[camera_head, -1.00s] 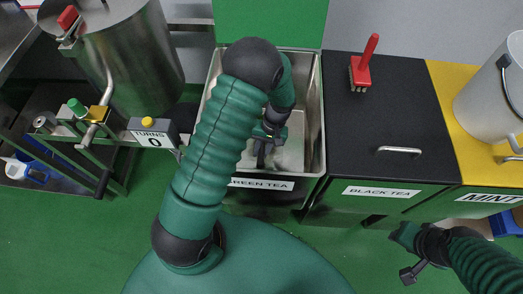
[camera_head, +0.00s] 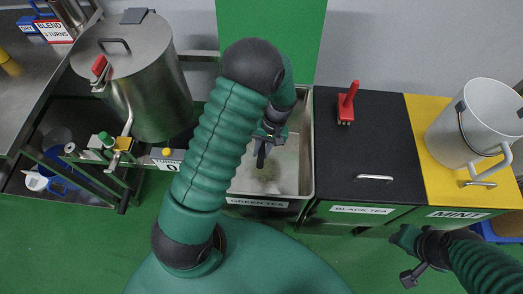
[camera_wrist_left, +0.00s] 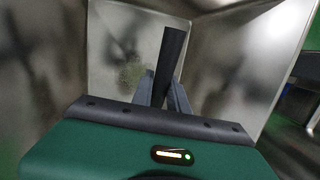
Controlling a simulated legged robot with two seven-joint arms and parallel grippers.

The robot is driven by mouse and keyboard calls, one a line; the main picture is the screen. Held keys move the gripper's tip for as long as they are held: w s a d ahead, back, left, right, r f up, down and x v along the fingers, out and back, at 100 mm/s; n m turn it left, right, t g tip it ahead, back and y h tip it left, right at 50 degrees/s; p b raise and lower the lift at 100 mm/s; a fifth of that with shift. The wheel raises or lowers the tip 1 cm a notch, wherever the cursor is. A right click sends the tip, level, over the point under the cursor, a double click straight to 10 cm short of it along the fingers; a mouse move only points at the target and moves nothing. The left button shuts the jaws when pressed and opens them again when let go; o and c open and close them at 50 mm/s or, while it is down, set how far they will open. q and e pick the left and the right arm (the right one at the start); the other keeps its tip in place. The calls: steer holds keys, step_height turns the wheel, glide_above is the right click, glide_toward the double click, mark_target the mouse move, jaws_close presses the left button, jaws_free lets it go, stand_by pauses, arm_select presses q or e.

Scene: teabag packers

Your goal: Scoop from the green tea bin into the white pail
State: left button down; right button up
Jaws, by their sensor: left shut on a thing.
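The green tea bin (camera_head: 307,150) is an open steel box with its green lid raised, in the middle of the head view. My left gripper (camera_head: 263,142) is inside it, shut on a dark handle (camera_wrist_left: 172,58), which also shows in the head view (camera_head: 261,158). The handle's far end is hidden, so I cannot see a scoop bowl. A small patch of green tea (camera_wrist_left: 131,75) lies on the bin floor beyond my fingers. The white pail (camera_head: 470,135), with a handle, stands on the yellow mint bin at the right. My right gripper (camera_head: 411,276) hangs low in front of the bins.
A steel drum (camera_head: 150,90) with a tap and a turns counter (camera_head: 168,160) stand at the left.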

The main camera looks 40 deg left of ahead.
steer(key=w+p+v, duration=0.2)
steer(key=p+v, duration=0.8)
steer(key=v, duration=0.1)
steer(key=w+r+p+v, duration=0.1)
steer(key=w+p+v, duration=0.2)
steer(key=p+v, duration=0.8)
steer(key=shift+r, duration=0.2)
